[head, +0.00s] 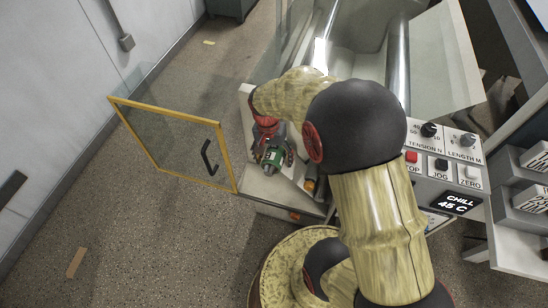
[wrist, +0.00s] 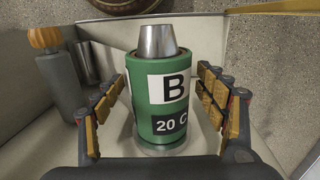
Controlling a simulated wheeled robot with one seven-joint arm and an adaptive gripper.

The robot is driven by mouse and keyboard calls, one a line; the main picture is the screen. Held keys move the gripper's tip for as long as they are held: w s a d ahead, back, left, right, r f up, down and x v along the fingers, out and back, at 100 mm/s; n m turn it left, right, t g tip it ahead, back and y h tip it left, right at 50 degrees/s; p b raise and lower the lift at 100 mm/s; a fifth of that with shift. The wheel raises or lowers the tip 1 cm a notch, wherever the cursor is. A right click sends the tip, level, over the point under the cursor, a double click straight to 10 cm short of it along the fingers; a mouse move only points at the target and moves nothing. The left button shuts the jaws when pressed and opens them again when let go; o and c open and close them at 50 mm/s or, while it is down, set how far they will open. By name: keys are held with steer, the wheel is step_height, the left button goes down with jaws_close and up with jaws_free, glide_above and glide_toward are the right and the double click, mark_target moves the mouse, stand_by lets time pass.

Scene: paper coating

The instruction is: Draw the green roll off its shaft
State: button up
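The green roll (wrist: 163,95) stands in the middle of the wrist view, with a white label reading "B" and "20 C". The tapered metal end of its shaft (wrist: 154,41) sticks out beyond the roll. My gripper (wrist: 160,92) is open, with one padded finger on each side of the roll and narrow gaps visible between pads and roll. In the head view the roll (head: 273,157) shows small at my gripper (head: 275,152), on the machine's left side. My arm hides part of the machine there.
A grey post with an orange-brown top (wrist: 60,75) stands left of the roll in the wrist view. In the head view a yellow-framed clear door (head: 180,140) stands open to the left. A control panel (head: 440,160) reading "CHILL 45 C" is right of my arm.

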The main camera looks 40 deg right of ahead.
steer(key=shift+c, duration=1.2)
steer(key=c, duration=1)
steer(key=s+a+p, duration=0.4)
steer(key=s+a, duration=0.5)
steer(key=a, duration=0.3)
steer(key=shift+s, duration=0.15)
stand_by(0.4)
